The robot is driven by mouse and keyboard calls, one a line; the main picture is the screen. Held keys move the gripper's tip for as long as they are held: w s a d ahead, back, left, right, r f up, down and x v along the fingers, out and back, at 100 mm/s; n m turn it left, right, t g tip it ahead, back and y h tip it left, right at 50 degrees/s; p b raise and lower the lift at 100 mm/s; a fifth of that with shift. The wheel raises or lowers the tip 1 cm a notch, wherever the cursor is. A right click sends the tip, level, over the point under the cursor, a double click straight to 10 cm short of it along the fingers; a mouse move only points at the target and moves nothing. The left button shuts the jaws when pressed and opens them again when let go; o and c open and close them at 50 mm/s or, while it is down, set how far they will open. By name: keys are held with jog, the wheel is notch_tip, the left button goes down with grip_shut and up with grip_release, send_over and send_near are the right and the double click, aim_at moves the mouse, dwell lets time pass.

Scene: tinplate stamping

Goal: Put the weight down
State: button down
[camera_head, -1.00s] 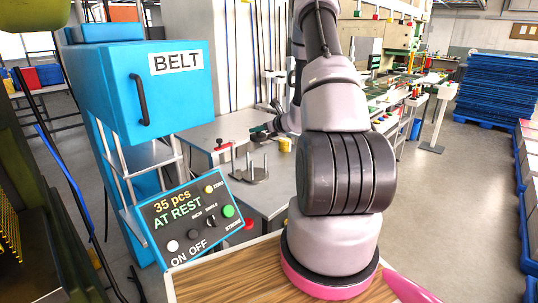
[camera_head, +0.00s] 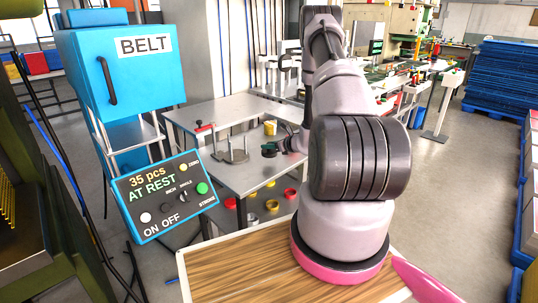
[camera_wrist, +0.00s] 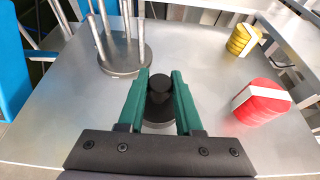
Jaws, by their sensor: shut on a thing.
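In the wrist view, my gripper (camera_wrist: 160,88) has its two green fingers closed around the black knob of the weight (camera_wrist: 158,95). A grey round base shows under the knob, partly hidden by the fingers and palm. The weight is over the grey metal table (camera_wrist: 70,125); I cannot tell whether its base touches the top. In the head view, my gripper (camera_head: 270,150) is small and low over the table (camera_head: 250,175), with the weight hard to make out.
A round stand with several upright posts (camera_wrist: 125,58) is ahead left in the wrist view. A red stack (camera_wrist: 262,102) and a yellow stack (camera_wrist: 243,40) are at the right. The BELT cabinet (camera_head: 135,75) and control box (camera_head: 165,195) stand left of the table.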

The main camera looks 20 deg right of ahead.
aim_at(269, 153)
jog(key=shift+f, duration=2.05)
jog(key=shift+a, duration=0.1)
jog(key=c, duration=0.6)
grip_release()
jog(key=shift+f, duration=0.15)
